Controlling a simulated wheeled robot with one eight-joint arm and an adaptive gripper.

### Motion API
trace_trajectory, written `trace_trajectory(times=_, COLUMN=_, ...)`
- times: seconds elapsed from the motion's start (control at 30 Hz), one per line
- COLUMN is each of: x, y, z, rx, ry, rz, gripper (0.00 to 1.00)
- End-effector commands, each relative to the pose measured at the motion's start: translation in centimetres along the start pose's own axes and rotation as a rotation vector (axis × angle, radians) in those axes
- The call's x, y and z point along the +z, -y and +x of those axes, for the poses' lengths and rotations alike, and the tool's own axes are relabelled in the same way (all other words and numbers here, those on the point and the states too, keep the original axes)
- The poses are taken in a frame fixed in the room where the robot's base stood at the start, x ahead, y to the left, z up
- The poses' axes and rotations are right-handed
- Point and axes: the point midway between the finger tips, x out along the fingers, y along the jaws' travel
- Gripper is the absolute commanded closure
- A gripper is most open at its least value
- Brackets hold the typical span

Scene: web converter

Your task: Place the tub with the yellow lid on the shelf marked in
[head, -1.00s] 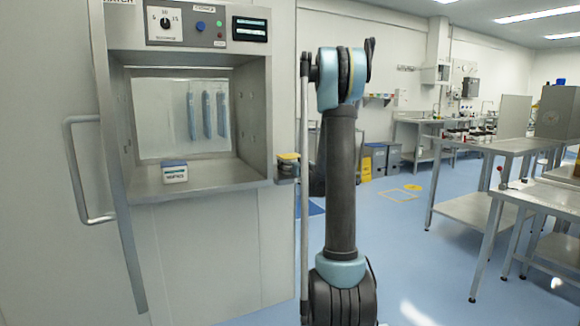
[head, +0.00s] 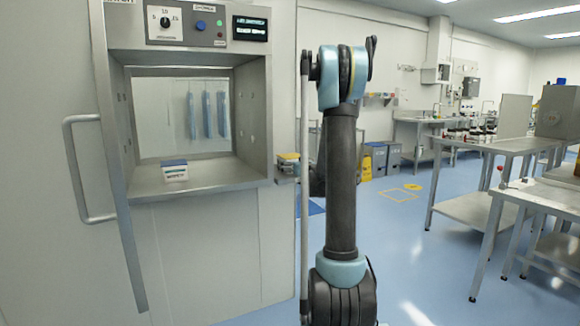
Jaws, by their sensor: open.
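A small item with a yellow top (head: 288,157) stands on a small ledge just right of the hatch, partly hidden by my arm. It looks like the tub with the yellow lid, but it is too small to be sure. No shelf marking "in" can be read. My arm stands upright in the middle of the view, and its far part runs behind the upright link. My gripper is hidden there.
The hatch door (head: 118,200) stands open at the left, with a long handle (head: 80,168). A control panel with a dial (head: 164,23) is above the opening. Steel tables (head: 500,150) stand at the right. Blue floor (head: 415,250) lies clear between my arm and the tables.

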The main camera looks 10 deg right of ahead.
Motion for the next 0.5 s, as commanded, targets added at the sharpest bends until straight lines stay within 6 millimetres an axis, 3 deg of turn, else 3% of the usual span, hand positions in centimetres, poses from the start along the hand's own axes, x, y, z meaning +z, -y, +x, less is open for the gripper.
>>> trace_trajectory(times=0.5, x=0.0, y=-0.1, z=-9.2, rx=0.001, ry=0.000, rz=0.000, gripper=0.00)
